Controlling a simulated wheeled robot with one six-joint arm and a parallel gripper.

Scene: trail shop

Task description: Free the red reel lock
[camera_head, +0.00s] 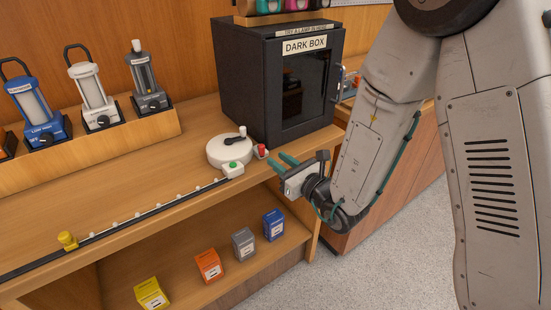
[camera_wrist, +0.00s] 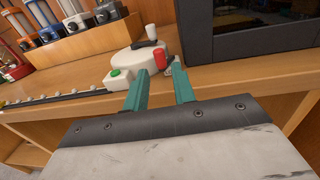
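The red reel lock (camera_head: 262,149) is a small red cylinder on a white mount at the right side of a round white reel (camera_head: 228,151). In the wrist view a gap shows between the fingers (camera_wrist: 161,72). I cannot tell whether either finger touches the lock.
The black dark box (camera_head: 247,85) stands close behind the lock. A green button (camera_head: 233,165) sits on the reel's front block. A black rail (camera_head: 135,223) with a yellow knob (camera_head: 67,240) runs left along the counter. Lanterns (camera_head: 92,90) stand behind; small boxes (camera_head: 208,265) lie on the shelf below.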

